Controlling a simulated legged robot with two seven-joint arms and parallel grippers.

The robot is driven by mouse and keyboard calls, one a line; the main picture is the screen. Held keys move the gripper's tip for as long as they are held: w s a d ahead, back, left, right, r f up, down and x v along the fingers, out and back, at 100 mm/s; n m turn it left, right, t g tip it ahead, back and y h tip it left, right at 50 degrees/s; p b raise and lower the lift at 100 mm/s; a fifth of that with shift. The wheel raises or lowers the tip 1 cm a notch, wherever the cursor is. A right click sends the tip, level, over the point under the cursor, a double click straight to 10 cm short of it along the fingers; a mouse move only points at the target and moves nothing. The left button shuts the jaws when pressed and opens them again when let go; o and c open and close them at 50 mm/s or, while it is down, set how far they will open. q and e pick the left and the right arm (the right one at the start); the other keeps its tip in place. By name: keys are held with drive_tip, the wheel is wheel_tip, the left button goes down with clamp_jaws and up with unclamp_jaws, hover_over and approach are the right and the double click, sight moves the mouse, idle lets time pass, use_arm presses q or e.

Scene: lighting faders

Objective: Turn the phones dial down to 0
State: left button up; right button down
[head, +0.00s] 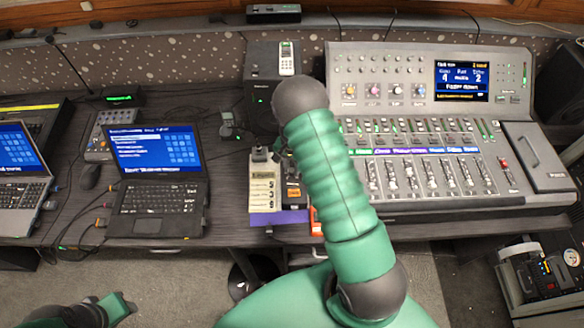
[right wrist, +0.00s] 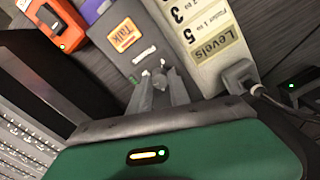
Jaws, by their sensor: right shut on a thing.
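The grey talk box (right wrist: 112,62) has an orange Talk button (right wrist: 125,35) and stands beside the cream Levels panel (right wrist: 222,42). My right gripper (right wrist: 160,74) is at the box's end past the button, its two grey fingers shut on a small knob there, which I take for the phones dial. The fingers mostly hide the dial, so its pointer and setting cannot be read. In the head view the orange button (head: 293,192) shows on the box, left of my right arm.
A large mixing console (head: 440,206) stands to the right. A laptop (head: 160,198) is to the left. An orange device (right wrist: 68,35) lies on the talk box's other side. A pale plug with a cable (right wrist: 240,76) sits at the Levels panel's end, close to the gripper.

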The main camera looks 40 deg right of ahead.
sight(292, 169)
drive_tip(key=shift+w, duration=0.1)
drive_tip(key=c, duration=1.2)
unclamp_jaws()
drive_tip(key=shift+d+f, duration=0.1)
wheel_tip(292, 169, up, 17)
drive_tip(key=b, duration=0.1)
drive_tip(key=shift+w+f, duration=0.1)
drive_tip(key=shift+f, duration=0.05)
drive_tip(key=shift+c, duration=0.2)
